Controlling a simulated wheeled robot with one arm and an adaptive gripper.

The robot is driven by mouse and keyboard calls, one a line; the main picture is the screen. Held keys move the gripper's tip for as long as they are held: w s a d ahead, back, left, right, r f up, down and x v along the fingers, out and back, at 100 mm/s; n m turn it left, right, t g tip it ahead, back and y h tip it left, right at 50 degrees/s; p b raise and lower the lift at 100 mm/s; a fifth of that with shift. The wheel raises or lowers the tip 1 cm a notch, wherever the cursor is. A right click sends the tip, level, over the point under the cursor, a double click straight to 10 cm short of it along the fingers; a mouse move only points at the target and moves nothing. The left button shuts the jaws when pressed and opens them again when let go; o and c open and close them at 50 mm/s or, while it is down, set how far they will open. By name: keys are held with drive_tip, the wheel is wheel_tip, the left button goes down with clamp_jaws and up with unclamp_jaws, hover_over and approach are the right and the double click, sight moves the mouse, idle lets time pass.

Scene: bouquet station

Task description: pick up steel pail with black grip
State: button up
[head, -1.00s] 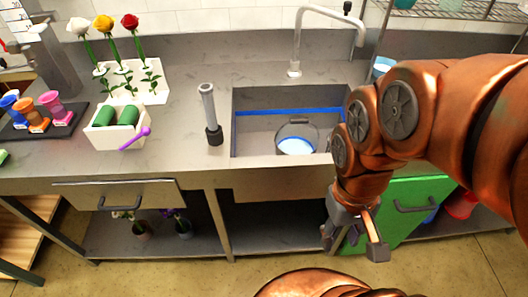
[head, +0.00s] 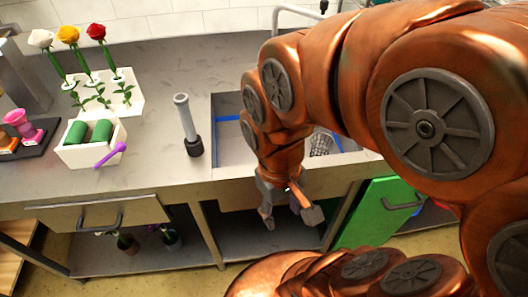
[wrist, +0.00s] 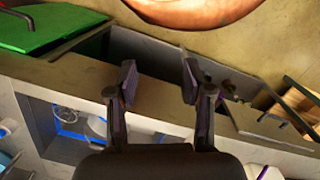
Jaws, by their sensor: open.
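My gripper (head: 291,216) is open and empty, pointing down in front of the counter's front edge, below the sink. In the wrist view its two fingers (wrist: 158,82) stand apart with nothing between them. The steel pail is hidden behind my arm in the head view. In the wrist view a pale round shape (wrist: 97,125) inside the sink (wrist: 62,112) looks like the pail, apart from my fingers and to their lower left. Its black grip cannot be made out.
A grey tube with a black base (head: 187,125) stands left of the sink (head: 228,152). A white box with green rolls (head: 68,157) and a rose stand (head: 110,98) are at left. A green door (head: 372,213) is at lower right. A mesh item (head: 321,144) shows in the sink.

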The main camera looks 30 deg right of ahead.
drive_tip(key=w+d+r+n+t+h+b, duration=0.1)
drive_tip(key=w+d+r+n+t+h, duration=0.2)
drive_tip(key=w+d, duration=0.8)
drive_tip(key=w+d+r+n+t, duration=0.25)
drive_tip(key=w+d+t, duration=0.25)
drive_tip(key=w+d, duration=0.6)
drive_tip(key=w+d+r+n+t+h+b, duration=0.1)
drive_tip(key=w+d+r+n+t+h, duration=0.2)
drive_tip(key=w+d, duration=0.9)
drive_tip(key=w+a+f+n+t+y, duration=0.2)
drive_tip(key=w+a+f+n+y, duration=0.25)
drive_tip(key=f+y, duration=0.25)
drive_tip(key=s+a+f+n+g+y+b, duration=0.1)
drive_tip(key=s+a+f+n+g+y, duration=0.3)
drive_tip(key=s+f+y, duration=0.7)
drive_tip(key=shift+w+a+f+t+h+p, duration=0.1)
drive_tip(key=shift+w+a+f+h+p, duration=0.3)
drive_tip(key=shift+a, duration=0.55)
drive_tip(key=shift+w+a+f+t+h+p, duration=0.15)
drive_tip(key=shift+w+a+f+h, duration=0.15)
drive_tip(key=shift+a+h, duration=0.45)
drive_tip(key=shift+w+a+f+t+h+p, duration=0.1)
drive_tip(key=shift+w+a+f+h+p, duration=0.25)
drive_tip(key=shift+a, duration=0.8)
drive_tip(key=shift+r, duration=0.1)
